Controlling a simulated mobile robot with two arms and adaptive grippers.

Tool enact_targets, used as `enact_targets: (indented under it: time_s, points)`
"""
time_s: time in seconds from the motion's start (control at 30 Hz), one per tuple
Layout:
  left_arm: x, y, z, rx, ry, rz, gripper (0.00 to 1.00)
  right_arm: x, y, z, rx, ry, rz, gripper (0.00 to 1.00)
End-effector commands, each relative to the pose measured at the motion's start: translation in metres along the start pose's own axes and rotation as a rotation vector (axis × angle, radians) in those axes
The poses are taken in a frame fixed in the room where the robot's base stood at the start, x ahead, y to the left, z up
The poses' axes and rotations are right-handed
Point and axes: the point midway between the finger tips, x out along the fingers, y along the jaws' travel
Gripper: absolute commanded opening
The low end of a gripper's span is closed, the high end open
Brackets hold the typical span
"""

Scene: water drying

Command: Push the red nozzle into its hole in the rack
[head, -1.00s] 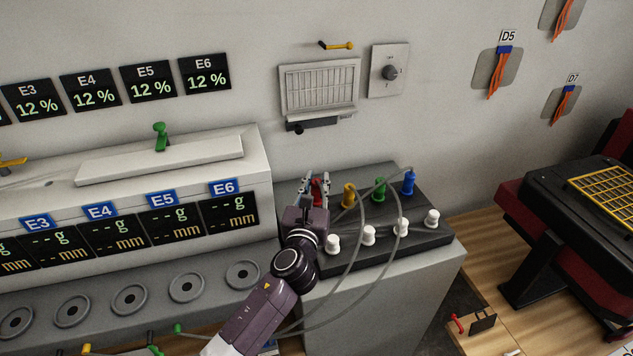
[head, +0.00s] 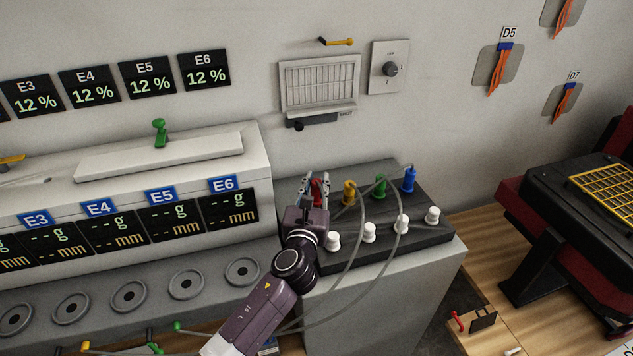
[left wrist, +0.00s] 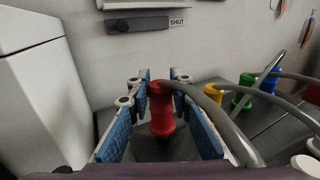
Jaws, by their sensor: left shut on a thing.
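The red nozzle (head: 316,189) is upright at the left end of the back row on the dark rack (head: 415,236). In the left wrist view the red nozzle (left wrist: 162,112) stands between the blue finger pads, with a grey hose leaving its top to the right. My left gripper (head: 316,182) is shut on it; its fingers also show in the left wrist view (left wrist: 160,78). The nozzle's lower end is close to the rack top. Its hole is hidden, so I cannot tell how deep it sits. My right gripper is not in view.
Yellow (head: 349,194), green (head: 379,189) and blue (head: 409,181) nozzles stand to the right in the same row. Several white knobs (head: 368,233) line the rack's front. Grey hoses loop over the rack. A white machine (head: 262,160) stands close on the left; the wall is behind.

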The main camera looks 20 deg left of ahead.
Motion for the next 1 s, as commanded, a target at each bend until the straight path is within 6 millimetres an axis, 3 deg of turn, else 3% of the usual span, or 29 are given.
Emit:
enact_targets:
  time_s: [1.0]
  points:
    - [0.0, 0.0, -0.025, 0.0, 0.001, 0.0, 0.0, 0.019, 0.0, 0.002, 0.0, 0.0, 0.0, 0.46]
